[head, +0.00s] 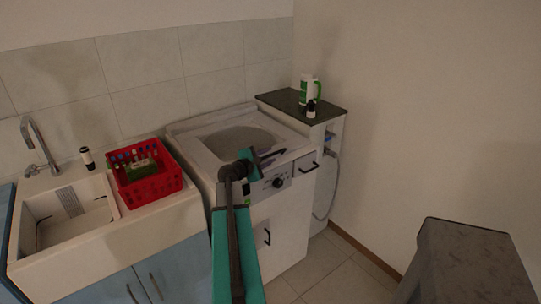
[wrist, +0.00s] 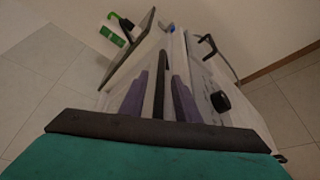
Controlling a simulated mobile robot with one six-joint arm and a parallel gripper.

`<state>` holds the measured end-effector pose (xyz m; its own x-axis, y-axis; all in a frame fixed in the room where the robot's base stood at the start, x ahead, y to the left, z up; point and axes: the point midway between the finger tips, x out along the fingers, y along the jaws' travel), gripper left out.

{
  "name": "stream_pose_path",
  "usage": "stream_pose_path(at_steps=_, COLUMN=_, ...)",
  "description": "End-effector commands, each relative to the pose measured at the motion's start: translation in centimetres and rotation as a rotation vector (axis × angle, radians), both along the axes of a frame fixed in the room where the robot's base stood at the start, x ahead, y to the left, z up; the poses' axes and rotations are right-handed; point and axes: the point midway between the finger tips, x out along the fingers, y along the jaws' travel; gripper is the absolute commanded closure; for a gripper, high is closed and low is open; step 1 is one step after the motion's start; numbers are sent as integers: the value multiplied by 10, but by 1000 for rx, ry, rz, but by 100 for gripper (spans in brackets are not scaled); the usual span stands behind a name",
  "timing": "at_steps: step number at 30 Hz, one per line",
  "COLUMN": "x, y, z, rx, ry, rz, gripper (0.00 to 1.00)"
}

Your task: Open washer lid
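The white top-loading washer (head: 284,212) stands in the middle of the head view, with a dark round knob (head: 278,183) on its front panel. Its lid (head: 215,151), with a grey rounded window (head: 240,139), lies flat and looks closed. My gripper (head: 270,157) is at the washer's front top edge, close to the lid's front. In the wrist view, its two purple fingers (wrist: 160,98) stand apart, with a dark strip visible between them. I cannot tell whether the fingers touch the lid or what that strip belongs to. The knob also shows in the wrist view (wrist: 220,101).
A red basket (head: 150,187) of small bottles sits left of the washer, beside the sink (head: 65,222). A dark-topped cabinet (head: 318,117) on the right holds a green-and-white container (head: 308,90) and a small dark bottle (head: 311,109).

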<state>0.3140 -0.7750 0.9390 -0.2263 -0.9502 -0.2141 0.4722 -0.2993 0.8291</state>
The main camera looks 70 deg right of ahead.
Motion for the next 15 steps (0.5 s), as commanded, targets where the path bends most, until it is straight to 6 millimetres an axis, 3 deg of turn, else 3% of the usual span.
stream_pose_path(at_steps=6, x=-3, y=-14, z=-2, rx=0, ry=0, rz=0, gripper=71)
stream_pose_path(at_steps=15, x=-4, y=-15, z=-3, rx=0, ry=0, rz=0, gripper=71)
